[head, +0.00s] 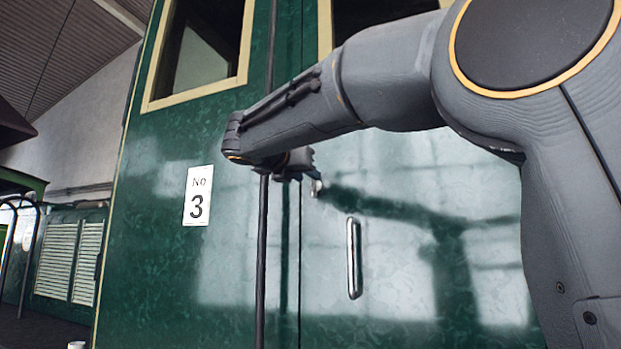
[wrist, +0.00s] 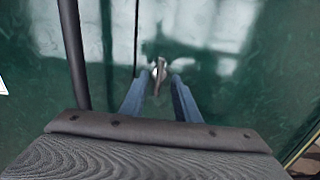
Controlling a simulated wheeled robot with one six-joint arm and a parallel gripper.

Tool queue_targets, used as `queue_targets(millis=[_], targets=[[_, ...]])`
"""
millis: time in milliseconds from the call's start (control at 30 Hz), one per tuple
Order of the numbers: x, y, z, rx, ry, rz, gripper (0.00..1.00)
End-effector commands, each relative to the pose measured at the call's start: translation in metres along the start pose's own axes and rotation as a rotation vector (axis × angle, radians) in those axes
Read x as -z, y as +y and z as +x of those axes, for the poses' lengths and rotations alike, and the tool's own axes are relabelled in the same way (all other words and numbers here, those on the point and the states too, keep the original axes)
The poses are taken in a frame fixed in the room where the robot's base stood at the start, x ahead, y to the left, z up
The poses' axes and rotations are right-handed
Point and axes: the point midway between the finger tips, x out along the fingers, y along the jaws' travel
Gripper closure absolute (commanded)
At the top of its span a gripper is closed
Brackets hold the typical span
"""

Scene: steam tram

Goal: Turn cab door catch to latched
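The cab door catch (wrist: 159,70) is a small pale metal piece on the green door, just right of a dark vertical seam. In the wrist view it looks roughly upright. In the head view the catch (head: 317,188) shows small below and right of my gripper's end. My gripper (wrist: 157,82) is open, with one blue-grey finger on each side of the catch. I cannot tell whether either finger touches it. In the head view my gripper (head: 296,163) is close to the door, and its fingers are mostly hidden behind the wrist.
A dark vertical rail (head: 263,260) runs just left of the catch; it also shows in the wrist view (wrist: 74,50). A silver door handle (head: 354,258) is below and right. A "No 3" plate (head: 198,196) is on the left panel. Framed windows (head: 200,45) are above.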

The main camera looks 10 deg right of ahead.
Motion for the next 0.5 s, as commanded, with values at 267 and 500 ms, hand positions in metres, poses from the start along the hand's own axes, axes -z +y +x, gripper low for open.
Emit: queue_targets(millis=[267,500], targets=[[0.000,0.000,0.034,0.001,0.001,0.001,0.71],[0.001,0.000,0.039,0.000,0.001,0.002,0.71]])
